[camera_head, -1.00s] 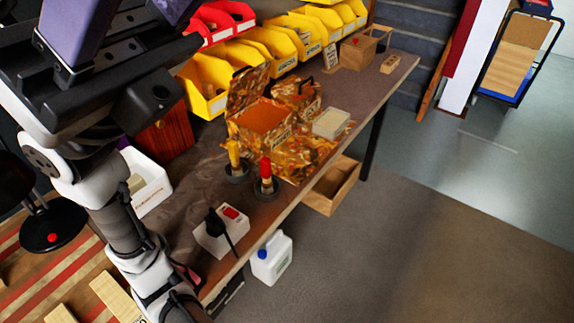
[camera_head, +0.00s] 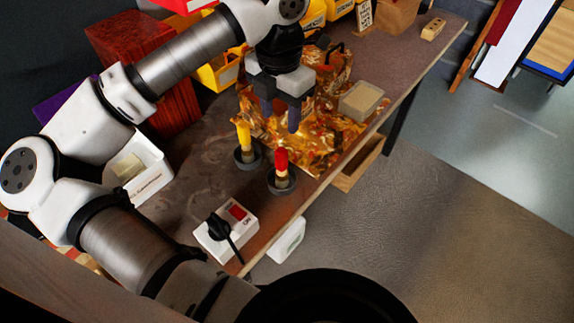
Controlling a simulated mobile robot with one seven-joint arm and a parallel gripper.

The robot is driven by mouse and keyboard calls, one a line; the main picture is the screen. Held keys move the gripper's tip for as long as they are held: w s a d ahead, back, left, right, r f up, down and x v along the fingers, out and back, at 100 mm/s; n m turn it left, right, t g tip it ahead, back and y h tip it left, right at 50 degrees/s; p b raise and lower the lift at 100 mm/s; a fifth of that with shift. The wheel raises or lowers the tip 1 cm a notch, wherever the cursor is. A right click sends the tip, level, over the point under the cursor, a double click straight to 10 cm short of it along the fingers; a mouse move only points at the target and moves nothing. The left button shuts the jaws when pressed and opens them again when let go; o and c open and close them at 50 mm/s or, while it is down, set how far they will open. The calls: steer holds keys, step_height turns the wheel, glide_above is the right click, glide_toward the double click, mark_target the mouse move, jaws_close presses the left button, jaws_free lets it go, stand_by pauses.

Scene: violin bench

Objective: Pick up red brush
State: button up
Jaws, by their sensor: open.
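The red brush (camera_head: 281,160) stands upright in a dark round holder (camera_head: 281,184) near the bench's front edge. A yellow brush (camera_head: 243,138) stands in a similar holder to its left and a little farther back. My gripper (camera_head: 280,118) points down above the patterned orange-brown cloth, behind and above the red brush. Its dark fingers are apart with nothing seen between them. It is not touching the red brush. My gripper and forearm hide part of the patterned box and the bins behind.
A white switch box (camera_head: 226,228) with a black knob lies at the bench's near end. A pale block (camera_head: 362,101) sits right of the brushes. A white tray (camera_head: 140,170) stands left. A red-brown block (camera_head: 150,60) and yellow bins (camera_head: 218,72) stand behind. The bench's front edge is close.

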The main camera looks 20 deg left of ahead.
mark_target(281, 150)
step_height(281, 150, down, 7)
steer(key=shift+d+r+p, duration=0.1)
steer(key=shift+p, duration=0.35)
steer(key=shift+s+f+p, duration=0.15)
steer(key=shift+f+p, duration=0.35)
steer(key=shift+f, duration=0.9)
steer(key=shift+s+f+p, duration=0.1)
steer(key=shift+f+p, duration=0.4)
steer(key=shift+f, duration=0.9)
jaws_close()
steer(key=shift+r, duration=0.15)
step_height(281, 150, up, 20)
steer(key=b, duration=0.3)
